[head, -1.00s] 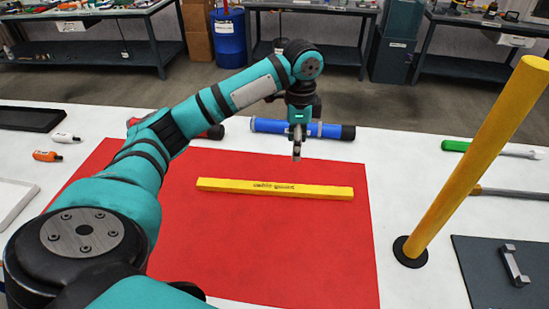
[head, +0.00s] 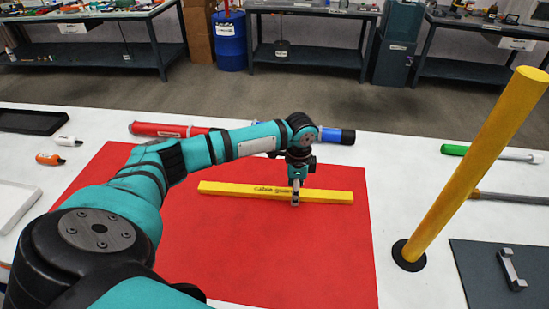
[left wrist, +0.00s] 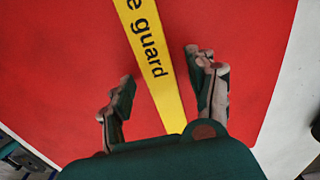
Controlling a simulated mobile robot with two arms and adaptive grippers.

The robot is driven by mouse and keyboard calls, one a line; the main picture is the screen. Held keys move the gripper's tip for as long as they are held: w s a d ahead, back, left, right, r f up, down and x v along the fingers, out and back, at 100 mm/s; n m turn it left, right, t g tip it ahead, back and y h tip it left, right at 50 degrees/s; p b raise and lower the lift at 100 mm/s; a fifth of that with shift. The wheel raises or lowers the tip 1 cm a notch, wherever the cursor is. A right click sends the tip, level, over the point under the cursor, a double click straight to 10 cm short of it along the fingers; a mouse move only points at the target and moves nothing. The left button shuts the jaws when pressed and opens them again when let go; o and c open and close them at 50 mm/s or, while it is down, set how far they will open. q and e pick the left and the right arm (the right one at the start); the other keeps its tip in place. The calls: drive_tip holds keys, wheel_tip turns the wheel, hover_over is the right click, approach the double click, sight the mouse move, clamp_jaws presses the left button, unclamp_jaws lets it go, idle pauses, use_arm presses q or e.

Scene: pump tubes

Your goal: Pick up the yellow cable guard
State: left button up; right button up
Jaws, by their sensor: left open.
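The yellow cable guard (head: 240,188), a long bar with dark lettering, lies flat on the red mat (head: 220,250). My left gripper (head: 296,198) is over the guard, right of its middle. In the left wrist view the open fingers (left wrist: 163,80) stand on either side of the guard (left wrist: 150,48), with gaps between finger and bar. The guard runs between them, and its lower end is hidden behind the gripper body. Whether the fingertips reach down to the mat I cannot tell. My right gripper is not in view.
A red tube (head: 165,130) and a blue tube (head: 338,135) lie behind the mat, the blue one partly hidden by my arm. A tall yellow post (head: 465,175) stands at right. A dark plate with a handle (head: 512,268) lies at front right.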

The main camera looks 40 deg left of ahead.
use_arm(q)
drive_tip(key=shift+f, duration=0.4)
drive_tip(key=shift+c, duration=0.4)
clamp_jaws()
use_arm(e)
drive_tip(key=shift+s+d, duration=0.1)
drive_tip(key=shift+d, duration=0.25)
use_arm(q)
drive_tip(key=shift+r, duration=0.2)
